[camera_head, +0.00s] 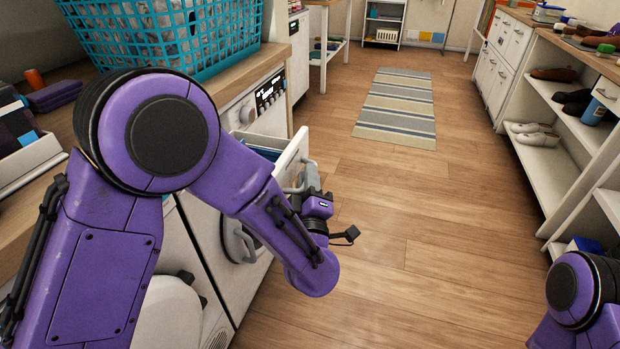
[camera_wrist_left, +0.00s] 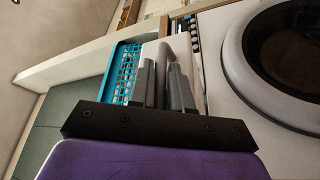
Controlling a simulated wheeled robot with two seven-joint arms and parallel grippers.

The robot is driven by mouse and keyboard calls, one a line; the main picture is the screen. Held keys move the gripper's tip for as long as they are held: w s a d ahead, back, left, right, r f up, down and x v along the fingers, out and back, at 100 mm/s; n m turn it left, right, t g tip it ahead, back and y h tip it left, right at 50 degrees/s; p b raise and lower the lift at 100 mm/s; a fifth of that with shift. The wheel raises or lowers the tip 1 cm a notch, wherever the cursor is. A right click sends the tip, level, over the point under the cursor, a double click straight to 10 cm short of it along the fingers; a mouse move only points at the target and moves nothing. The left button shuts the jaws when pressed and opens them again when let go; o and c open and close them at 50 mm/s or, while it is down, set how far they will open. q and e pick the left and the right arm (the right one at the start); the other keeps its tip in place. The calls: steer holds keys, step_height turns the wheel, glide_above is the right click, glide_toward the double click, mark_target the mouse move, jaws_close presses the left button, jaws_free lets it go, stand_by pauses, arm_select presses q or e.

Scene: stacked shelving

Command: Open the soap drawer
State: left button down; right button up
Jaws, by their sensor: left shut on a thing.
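The soap drawer (camera_head: 291,158) stands pulled out from the upper front of the white washing machine (camera_head: 245,270). Its white front is apart from the machine, and a blue inside shows behind it. My left gripper (camera_head: 303,181) is at the outer face of the drawer front, shut on it; my forearm hides part of the drawer. In the left wrist view, the two grey fingers of my left gripper (camera_wrist_left: 164,82) reach to the white drawer front (camera_wrist_left: 178,48). The exact grip is partly hidden. Only my right arm shows at the lower right; its gripper is out of view.
A teal laundry basket (camera_head: 165,45) stands on the wooden counter above the machine. The round washer door (camera_head: 238,240) is below the drawer. A shelf unit with shoes (camera_head: 535,137) lines the right. The wooden floor between is clear, with a striped rug (camera_head: 398,105) farther back.

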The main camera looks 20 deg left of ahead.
arm_select(q)
steer(key=c, duration=1.4)
jaws_free()
steer(key=v, duration=1)
steer(key=shift+s+d, duration=0.1)
steer(key=shift+s, duration=0.1)
